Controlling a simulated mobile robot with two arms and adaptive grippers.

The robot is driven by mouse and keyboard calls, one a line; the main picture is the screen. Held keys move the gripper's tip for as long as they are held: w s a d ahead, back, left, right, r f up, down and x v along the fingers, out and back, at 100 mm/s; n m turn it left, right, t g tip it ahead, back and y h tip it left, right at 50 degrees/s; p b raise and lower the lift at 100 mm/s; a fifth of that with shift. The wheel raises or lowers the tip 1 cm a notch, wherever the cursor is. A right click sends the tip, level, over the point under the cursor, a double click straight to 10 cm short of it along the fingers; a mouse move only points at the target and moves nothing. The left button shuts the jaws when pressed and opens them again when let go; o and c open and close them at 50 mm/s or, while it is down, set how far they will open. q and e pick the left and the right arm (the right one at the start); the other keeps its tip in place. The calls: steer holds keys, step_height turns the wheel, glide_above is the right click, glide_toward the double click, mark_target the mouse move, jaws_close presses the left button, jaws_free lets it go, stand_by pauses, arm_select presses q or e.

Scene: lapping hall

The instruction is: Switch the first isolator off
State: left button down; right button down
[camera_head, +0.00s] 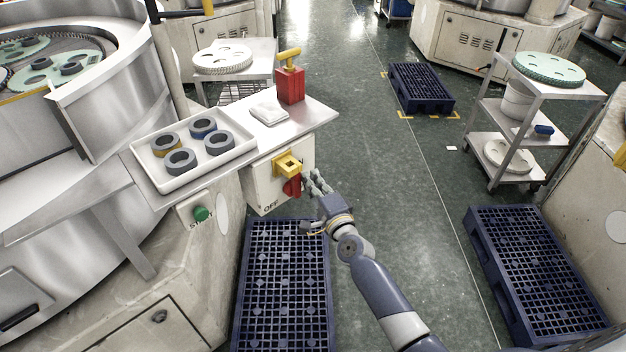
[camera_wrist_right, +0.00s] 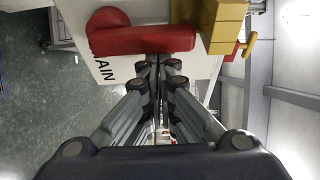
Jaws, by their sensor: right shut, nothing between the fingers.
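The isolator is on a pale box (camera_head: 262,188) under the front end of the steel shelf, with OFF lettered low on its face. It has a yellow block (camera_head: 288,162) and a red handle (camera_head: 292,187) hanging below it. My right gripper (camera_head: 314,183) is shut and empty, just right of the red handle. In the right wrist view the closed fingertips (camera_wrist_right: 158,62) meet the edge of the red handle (camera_wrist_right: 140,41), beside the yellow block (camera_wrist_right: 222,20). I cannot tell whether they touch. Part of the word MAIN shows there. My left gripper is not in view.
A white tray of grey rings (camera_head: 155,180), a white cloth (camera_head: 269,112) and a red can (camera_head: 291,85) stand on the shelf above. A green start button (camera_head: 201,213) is left of the box. A blue grate (camera_head: 250,290) lies below.

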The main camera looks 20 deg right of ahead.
mark_target(295, 182)
steer(key=shift+a+n, duration=0.1)
steer(key=shift+n, duration=0.2)
steer(key=shift+a+b, duration=0.1)
steer(key=shift+b, duration=0.35)
steer(key=a+n+b, duration=0.1)
steer(key=n+b, duration=0.1)
steer(key=n, duration=0.1)
steer(key=s+a+n+t+y+b, duration=0.1)
steer(key=n+b, duration=0.1)
steer(key=n, duration=0.1)
steer(key=s+a+n+t+y+b, duration=0.1)
steer(key=n+b, duration=0.2)
steer(key=shift+a+n, duration=0.4)
steer(key=shift+s+a+f+n+y+b, duration=0.2)
steer(key=shift+a+f+n+y+b, duration=0.5)
steer(key=shift+n, duration=1.25)
steer(key=shift+s+a+f+n+y+b, duration=0.1)
steer(key=shift+s+a+n+y+b, duration=0.2)
steer(key=shift+n+y+b, duration=1.25)
steer(key=shift+s+a+f+n+y+b, duration=0.25)
steer(key=shift+a+n+y, duration=0.35)
steer(key=shift+n, duration=1.8)
steer(key=shift+f, duration=0.1)
